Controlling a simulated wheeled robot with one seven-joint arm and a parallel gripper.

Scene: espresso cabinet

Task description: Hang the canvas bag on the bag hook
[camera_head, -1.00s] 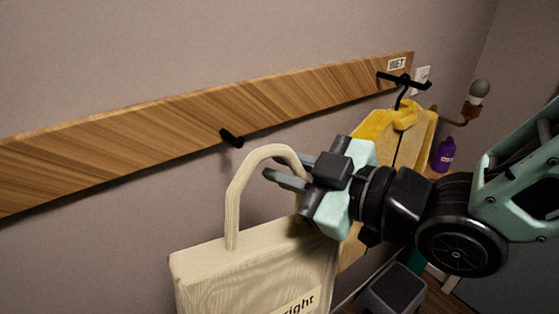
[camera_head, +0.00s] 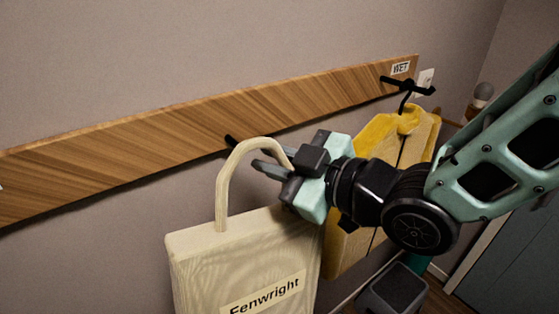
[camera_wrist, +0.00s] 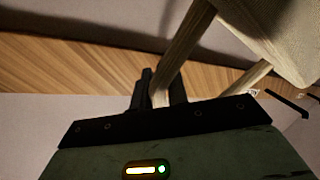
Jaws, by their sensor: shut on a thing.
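A cream canvas bag (camera_head: 240,260) labelled "Fenwright" hangs upright from my gripper (camera_head: 268,165) in the head view. My gripper is shut on the bag's handle, near the right side of its loop; the wrist view shows the handle (camera_wrist: 183,55) between the fingers (camera_wrist: 158,90). A black bag hook (camera_head: 230,140) sticks out from the wooden rail (camera_head: 150,145). The top of the handle loop overlaps the hook in the head view and hides part of it. I cannot tell whether they touch.
A yellow coat (camera_head: 385,135) hangs from a black hook (camera_head: 405,85) under the "WET" sign (camera_head: 400,68), just behind my wrist. A dark grey box-like object (camera_head: 395,290) stands below. The rail is clear to the left.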

